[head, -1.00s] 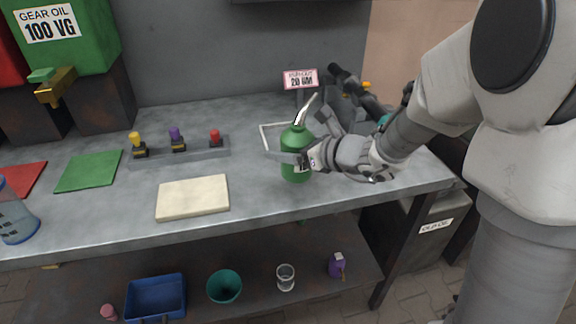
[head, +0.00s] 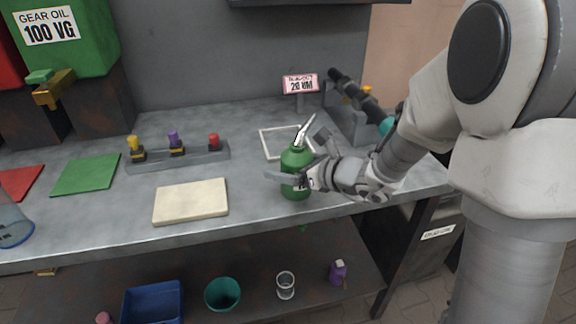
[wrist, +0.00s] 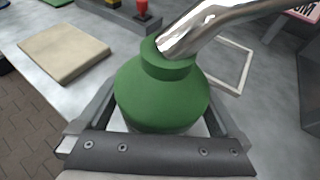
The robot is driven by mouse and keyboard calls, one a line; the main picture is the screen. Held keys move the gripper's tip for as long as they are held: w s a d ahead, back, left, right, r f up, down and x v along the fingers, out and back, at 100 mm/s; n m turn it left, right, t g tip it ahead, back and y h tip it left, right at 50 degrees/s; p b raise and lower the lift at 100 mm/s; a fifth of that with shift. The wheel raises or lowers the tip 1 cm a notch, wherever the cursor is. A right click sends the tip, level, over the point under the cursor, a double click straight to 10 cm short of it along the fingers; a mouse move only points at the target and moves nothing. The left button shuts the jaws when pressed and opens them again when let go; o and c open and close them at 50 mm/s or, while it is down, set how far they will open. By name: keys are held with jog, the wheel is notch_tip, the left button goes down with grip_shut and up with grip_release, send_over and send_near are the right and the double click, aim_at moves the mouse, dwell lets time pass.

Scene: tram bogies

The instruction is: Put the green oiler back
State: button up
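The green oiler (head: 295,160), with a shiny metal spout, stands upright over the front right part of the bench in the head view. It fills the middle of the wrist view (wrist: 162,92). My gripper (head: 290,180) has its fingers on both sides of the oiler's body and is shut on it. I cannot tell whether its base touches the bench. A white square outline (head: 263,146) on the bench lies behind the oiler and looks empty, though partly hidden. A green mat (head: 88,173) lies bare at the left.
A cream pad (head: 190,202) lies left of the oiler. A grey rack (head: 200,154) with yellow, purple and red-topped pieces stands behind it. A pink sign (head: 300,83) and a dark tool on a stand (head: 352,95) are at the back right. A lower shelf holds a blue bin (head: 152,302).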

jog(key=shift+r, duration=0.25)
jog(key=p+v, duration=0.3)
jog(key=v, duration=0.8)
jog(key=s+a+r+n+g+h, duration=0.1)
jog(key=s+r+n+g, duration=0.15)
jog(key=s+n, duration=0.5)
jog(key=s+a+r+n+g+h, duration=0.1)
jog(key=s+n+g, duration=0.2)
jog(key=s+n, duration=0.4)
jog(key=s+d+r+n+t+h, duration=0.1)
jog(key=s+d+r+n+h, duration=0.1)
jog(key=d+n+h, duration=0.2)
jog(key=s+d+r+n+t+h, duration=0.1)
jog(key=s+d+n+h, duration=0.1)
jog(key=d+n+h, duration=0.2)
jog(key=d+n, duration=0.2)
jog(key=n, duration=0.2)
jog(key=shift+s+d+r, duration=0.25)
jog(key=shift+r, duration=0.15)
jog(key=shift+r, duration=0.1)
